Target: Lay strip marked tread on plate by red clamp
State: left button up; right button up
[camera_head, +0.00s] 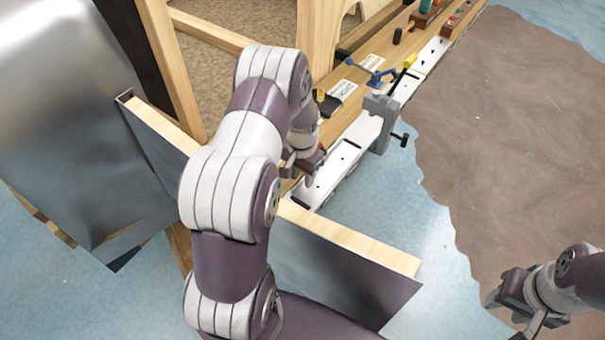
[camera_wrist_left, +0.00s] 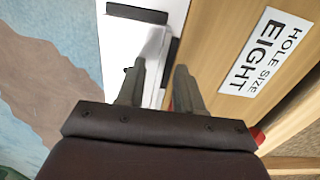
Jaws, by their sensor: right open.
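My left gripper (camera_head: 303,172) is low over the near end of the white plate (camera_head: 325,178). In the left wrist view its two fingers (camera_wrist_left: 162,82) are apart, with nothing visible between them, over the plate's edge (camera_wrist_left: 180,15). A white strip on the wood reads HOLE SIZE EIGHT (camera_wrist_left: 265,52). Two pale strips, one (camera_head: 371,62) and another (camera_head: 343,89), lie on the bench, too small to read. I cannot tell which strip says tread. A small red part (camera_wrist_left: 258,136) shows beside the gripper; most of it is hidden. My right gripper (camera_head: 508,302) is open and empty at lower right.
A grey clamp (camera_head: 380,120) and a blue clamp (camera_head: 368,72) stand along the plate. A black block (camera_head: 328,103) sits near the left gripper. Brown matting (camera_head: 510,120) on the right is clear.

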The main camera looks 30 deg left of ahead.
pick_arm(q)
notch_tip(320, 180, up, 13)
jog(key=shift+f, duration=0.15)
dwell(0.5)
